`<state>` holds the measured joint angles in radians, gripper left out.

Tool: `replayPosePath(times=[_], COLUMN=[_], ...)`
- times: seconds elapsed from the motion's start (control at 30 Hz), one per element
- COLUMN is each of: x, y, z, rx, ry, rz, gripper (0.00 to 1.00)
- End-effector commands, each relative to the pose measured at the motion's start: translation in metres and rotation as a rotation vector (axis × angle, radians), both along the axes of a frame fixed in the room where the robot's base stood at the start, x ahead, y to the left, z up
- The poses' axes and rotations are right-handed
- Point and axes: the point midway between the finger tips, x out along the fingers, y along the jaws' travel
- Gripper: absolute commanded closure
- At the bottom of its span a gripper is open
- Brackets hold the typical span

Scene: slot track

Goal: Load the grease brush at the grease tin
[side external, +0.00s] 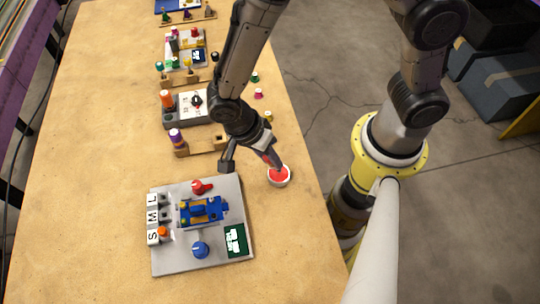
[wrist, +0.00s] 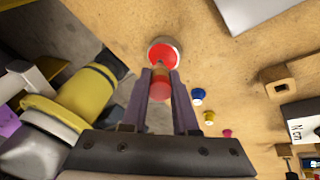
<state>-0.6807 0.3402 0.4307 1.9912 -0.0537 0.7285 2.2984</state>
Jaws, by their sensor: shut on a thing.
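The grease tin (side external: 279,184) is a small, round, pale tin with red inside. It stands on the bench near its right edge in the side view, and shows beyond my fingertips in the wrist view (wrist: 179,45). My gripper (side external: 274,163) points down at the tin. In the wrist view my gripper (wrist: 160,78) is shut on the grease brush (wrist: 160,89), which has a red end and a tan band. The brush's far end is over or in the tin's red inside; I cannot tell whether it touches.
A grey board (side external: 165,261) with a blue fixture (side external: 202,210), a red lever and S, M, L blocks lies left of the tin. A wooden holder (side external: 205,144) and a dial unit stand farther back. Several small coloured pieces lie along the bench's right edge.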

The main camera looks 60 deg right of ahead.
Motion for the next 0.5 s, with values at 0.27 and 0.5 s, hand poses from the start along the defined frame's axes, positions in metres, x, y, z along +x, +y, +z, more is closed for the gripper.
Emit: replayPosePath(times=[0.27,0.5], x=[0.0,0.0002], y=[0.0,0.0002], z=[-0.0008,-0.0035], rx=[0.0,0.0], ry=[0.0,0.0], rz=[0.0,0.0], gripper=[1.0,1.0])
